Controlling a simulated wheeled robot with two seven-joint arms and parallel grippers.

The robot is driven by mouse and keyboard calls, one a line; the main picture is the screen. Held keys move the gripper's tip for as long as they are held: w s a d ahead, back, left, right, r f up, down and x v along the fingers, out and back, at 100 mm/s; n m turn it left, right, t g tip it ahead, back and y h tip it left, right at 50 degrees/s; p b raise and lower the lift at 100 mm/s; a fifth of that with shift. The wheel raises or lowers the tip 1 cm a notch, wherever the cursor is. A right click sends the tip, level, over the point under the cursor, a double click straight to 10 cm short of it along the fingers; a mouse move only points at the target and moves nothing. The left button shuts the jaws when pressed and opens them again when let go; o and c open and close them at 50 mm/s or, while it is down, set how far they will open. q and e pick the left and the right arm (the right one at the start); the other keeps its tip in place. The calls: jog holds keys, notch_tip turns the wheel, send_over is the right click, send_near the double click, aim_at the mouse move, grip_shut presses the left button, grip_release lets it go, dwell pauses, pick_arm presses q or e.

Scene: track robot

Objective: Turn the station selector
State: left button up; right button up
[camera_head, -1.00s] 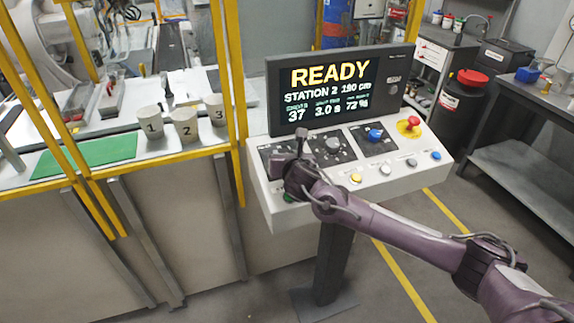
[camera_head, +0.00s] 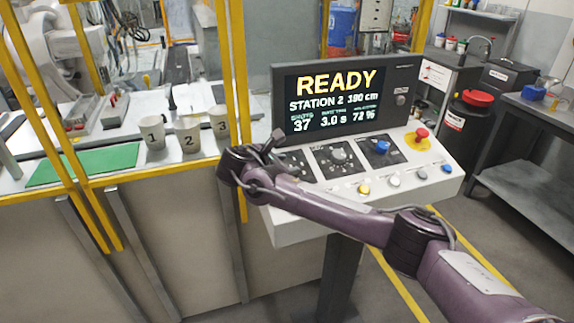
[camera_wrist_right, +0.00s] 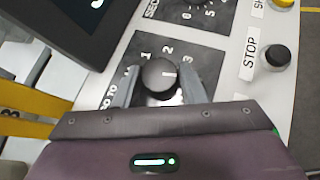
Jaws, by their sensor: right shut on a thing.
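The station selector is a round black knob (camera_wrist_right: 160,74) on a dark plate marked GO TO with 1, 2 and 3, seen in the right wrist view. A short pale line shows on the right part of its face. My right gripper (camera_wrist_right: 162,86) has one finger on each side of the knob and is shut on it. In the head view my right gripper (camera_head: 274,150) is at the left end of the console's sloping panel, and my wrist and forearm hide part of the selector plate. My left gripper is not in view.
The console screen (camera_head: 338,98) reads READY and STATION 2. On the panel are a grey dial (camera_head: 339,156), a blue knob (camera_head: 382,147), a red mushroom button (camera_head: 421,135) and a black STOP button (camera_wrist_right: 276,58). Three numbered cups (camera_head: 188,136) stand behind yellow posts at left.

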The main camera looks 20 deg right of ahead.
jog(key=m+g, duration=0.2)
jog(key=m, duration=0.1)
jog(key=shift+w+a+g+h, duration=0.2)
jog(key=shift+g+h, duration=0.1)
jog(key=shift+h, duration=0.1)
jog(key=shift+w+m+g+b, duration=0.1)
jog(key=shift+m+g+b, duration=0.75)
jog(key=shift+m+g, duration=0.65)
jog(key=shift+m, duration=0.3)
jog(key=shift+d, duration=0.1)
jog(key=o, duration=1)
jog(key=shift+r, duration=0.1)
jog(key=b+v, duration=0.1)
jog(key=v, duration=0.2)
jog(key=b+v, duration=0.1)
jog(key=v, duration=0.2)
jog(key=shift+w+a+r, duration=0.1)
jog(key=shift+w+a, duration=0.05)
jog(key=shift+a, duration=0.25)
jog(key=shift+a+r+b, duration=0.3)
jog(key=shift+r+b, duration=0.1)
